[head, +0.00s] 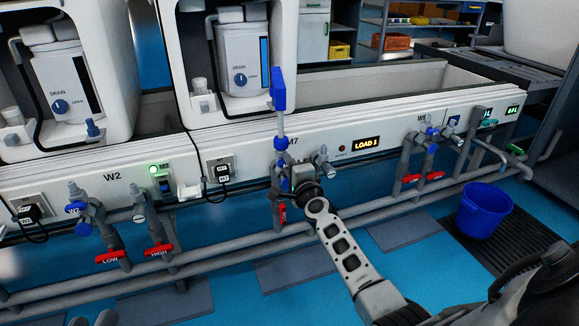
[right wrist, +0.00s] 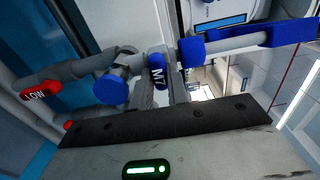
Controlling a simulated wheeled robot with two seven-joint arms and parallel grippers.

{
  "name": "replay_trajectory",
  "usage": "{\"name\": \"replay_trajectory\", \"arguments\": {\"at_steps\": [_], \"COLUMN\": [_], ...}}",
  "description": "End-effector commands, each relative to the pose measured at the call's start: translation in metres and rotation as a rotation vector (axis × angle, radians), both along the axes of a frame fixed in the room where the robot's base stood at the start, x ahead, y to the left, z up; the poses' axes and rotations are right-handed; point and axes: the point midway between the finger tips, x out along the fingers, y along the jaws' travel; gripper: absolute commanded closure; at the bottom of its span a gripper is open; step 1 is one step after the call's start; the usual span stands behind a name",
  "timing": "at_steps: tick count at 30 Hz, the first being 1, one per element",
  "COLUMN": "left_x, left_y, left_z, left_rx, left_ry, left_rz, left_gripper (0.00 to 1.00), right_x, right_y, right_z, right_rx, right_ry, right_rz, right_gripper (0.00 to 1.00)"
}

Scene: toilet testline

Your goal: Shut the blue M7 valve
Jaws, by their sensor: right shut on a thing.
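The blue M7 valve stands on the pipe under the M7 label. Its lever, with a blue grip (head: 279,90) on a pale rod, points straight up in the head view. The lever runs to the right in the right wrist view (right wrist: 290,34). My right gripper (head: 287,176) is at the valve body below the lever. In the right wrist view its fingers (right wrist: 160,92) are shut on the small blue M7 piece (right wrist: 157,72), beside a round blue cap (right wrist: 111,88). Two grey tips at the bottom left edge may be my left gripper (head: 93,319); its jaws are unclear.
Red-handled LOW (head: 110,257) and HIGH (head: 158,249) valves are at left, with more valves (head: 430,135) at right. Grey pipes run below the bench. A blue bucket (head: 484,211) stands on the floor.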

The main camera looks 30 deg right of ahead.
Motion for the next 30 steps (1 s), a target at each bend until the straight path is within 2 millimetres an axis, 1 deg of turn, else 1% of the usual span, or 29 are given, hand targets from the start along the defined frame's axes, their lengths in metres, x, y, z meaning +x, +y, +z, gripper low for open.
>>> {"name": "replay_trajectory", "arguments": {"at_steps": [5, 6, 7, 8, 16, 20, 22, 24, 26, 30], "left_x": [0.0, 0.0, 0.0, 0.0, 0.001, 0.001, 0.0, -0.008, -0.008, -0.007], "left_y": [0.0, 0.0, 0.0, 0.0, 0.001, 0.001, 0.0, -0.001, 0.0, 0.002], "left_z": [0.0, 0.0, 0.0, 0.0, 0.001, 0.005, 0.005, -0.011, -0.013, -0.013], "left_rx": [0.0, -0.001, -0.001, -0.001, -0.006, -0.009, -0.013, -0.01, 0.018, 0.067], "left_ry": [-0.001, 0.0, 0.0, 0.0, 0.0, 0.011, 0.042, 0.128, 0.127, 0.124], "left_rz": [0.0, 0.0, 0.001, 0.001, 0.005, 0.002, 0.0, -0.002, 0.001, 0.01], "left_gripper": [0.64, 0.64, 0.64, 0.64, 0.64, 0.64, 0.64, 0.64, 0.64, 0.64], "right_x": [-0.001, -0.001, -0.001, -0.001, -0.001, -0.01, -0.02, -0.034, -0.048, -0.083], "right_y": [0.001, 0.001, 0.001, 0.001, 0.001, 0.003, 0.005, 0.008, 0.012, 0.02], "right_z": [-0.002, -0.002, -0.002, -0.002, -0.001, 0.0, 0.001, 0.001, 0.001, 0.001], "right_rx": [0.005, 0.005, 0.005, 0.004, 0.001, 0.001, -0.001, -0.001, 0.001, 0.001], "right_ry": [0.003, 0.003, 0.003, 0.002, 0.002, 0.003, 0.004, 0.005, 0.005, 0.005], "right_rz": [0.001, 0.001, 0.001, 0.001, 0.001, 0.001, 0.001, 0.001, 0.001, 0.002], "right_gripper": [1.0, 0.73, 0.64, 0.62, 0.62, 0.62, 0.62, 0.62, 0.62, 0.62]}}
